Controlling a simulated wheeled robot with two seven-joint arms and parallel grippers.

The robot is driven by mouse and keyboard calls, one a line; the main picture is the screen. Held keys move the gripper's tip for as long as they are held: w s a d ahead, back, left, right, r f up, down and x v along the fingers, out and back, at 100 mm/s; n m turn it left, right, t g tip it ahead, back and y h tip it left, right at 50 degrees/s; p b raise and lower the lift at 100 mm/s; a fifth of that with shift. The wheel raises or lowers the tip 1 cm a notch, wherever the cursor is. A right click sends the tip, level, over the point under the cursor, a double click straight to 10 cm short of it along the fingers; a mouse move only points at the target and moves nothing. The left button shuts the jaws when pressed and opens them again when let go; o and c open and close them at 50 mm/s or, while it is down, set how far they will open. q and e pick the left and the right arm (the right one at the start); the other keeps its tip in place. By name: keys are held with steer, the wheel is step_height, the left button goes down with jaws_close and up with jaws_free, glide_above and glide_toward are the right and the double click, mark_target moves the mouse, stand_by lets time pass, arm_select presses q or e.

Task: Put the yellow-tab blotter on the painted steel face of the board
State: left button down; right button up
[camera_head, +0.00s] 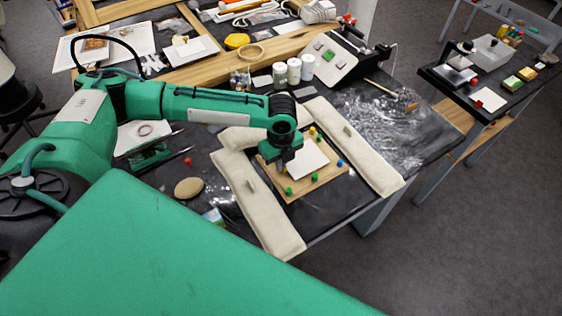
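My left gripper (283,155) points down over the left part of a wooden board (322,178). Its fingers are too small and hidden to tell whether they are open. A white square sheet (309,160) lies on this board beside the gripper, with small yellow, green and blue pegs around it. I cannot tell whether this sheet is a blotter or has a yellow tab. A tilted pale panel (335,66) with green pieces on it stands at the back of the table; I cannot tell if it is the painted steel face. My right gripper is not in view.
Crumpled clear film (385,125) covers the table to the right. A separate side table (510,100) holds small blocks and a clear bin. A tan oval (188,187) lies at left.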

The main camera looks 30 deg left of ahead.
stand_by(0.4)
arm_select(q)
steer(key=shift+f, duration=0.45)
stand_by(0.3)
steer(key=c, duration=1.6)
jaws_free()
step_height(320, 180, up, 14)
steer(key=shift+f+b, duration=0.1)
steer(key=shift+b, duration=0.75)
